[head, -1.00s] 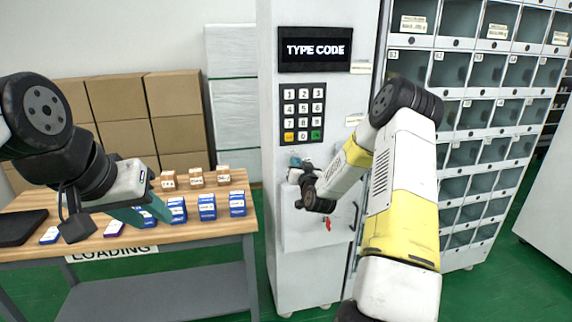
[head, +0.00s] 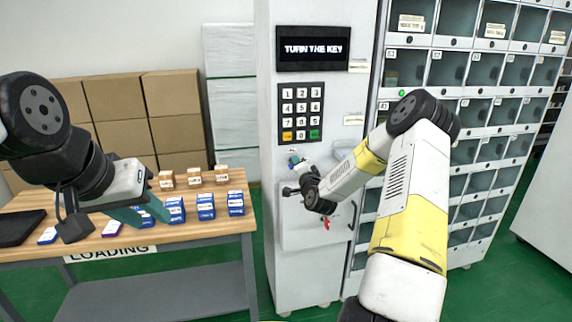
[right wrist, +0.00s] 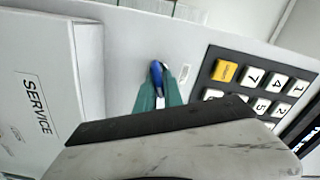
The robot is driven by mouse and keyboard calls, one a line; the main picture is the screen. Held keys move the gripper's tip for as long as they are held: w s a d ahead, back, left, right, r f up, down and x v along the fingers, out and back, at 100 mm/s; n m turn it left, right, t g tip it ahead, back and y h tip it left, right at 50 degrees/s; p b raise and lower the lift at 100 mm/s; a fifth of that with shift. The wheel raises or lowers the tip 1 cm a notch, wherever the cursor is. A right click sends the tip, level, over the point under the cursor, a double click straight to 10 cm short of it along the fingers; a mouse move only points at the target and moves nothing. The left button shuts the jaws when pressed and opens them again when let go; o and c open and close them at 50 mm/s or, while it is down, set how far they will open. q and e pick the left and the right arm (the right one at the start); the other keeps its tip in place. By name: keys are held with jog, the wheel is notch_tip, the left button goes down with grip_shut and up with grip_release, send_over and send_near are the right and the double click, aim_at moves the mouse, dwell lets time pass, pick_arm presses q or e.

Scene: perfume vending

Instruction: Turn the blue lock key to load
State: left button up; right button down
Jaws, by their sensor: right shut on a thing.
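The blue lock key (right wrist: 156,72) shows in the right wrist view on the white machine front, between the keypad and the SERVICE panel. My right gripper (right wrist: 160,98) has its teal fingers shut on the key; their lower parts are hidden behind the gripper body. In the head view my right gripper (head: 294,162) is at the machine front just below the keypad, and the key is mostly hidden there. The display (head: 313,48) reads "TURN THE KEY". My left gripper (head: 135,216) hangs over the loading table's boxes; its finger gap is unclear.
The keypad (head: 301,112) is just above my right gripper. A service panel (head: 300,235) with a red key (head: 326,223) is below it. The locker wall (head: 475,110) stands to the right, with a green light lit. The loading table (head: 215,232) holds blue and brown boxes.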

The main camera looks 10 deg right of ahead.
jog(key=m, duration=0.4)
jog(key=shift+d+f+m, duration=0.1)
jog(key=shift+f+m, duration=0.15)
jog(key=shift+m, duration=0.05)
dwell(0.5)
jog(key=c, duration=1.5)
grip_release()
jog(key=s, duration=0.8)
jog(key=shift+d, duration=0.15)
jog(key=shift+w, duration=0.1)
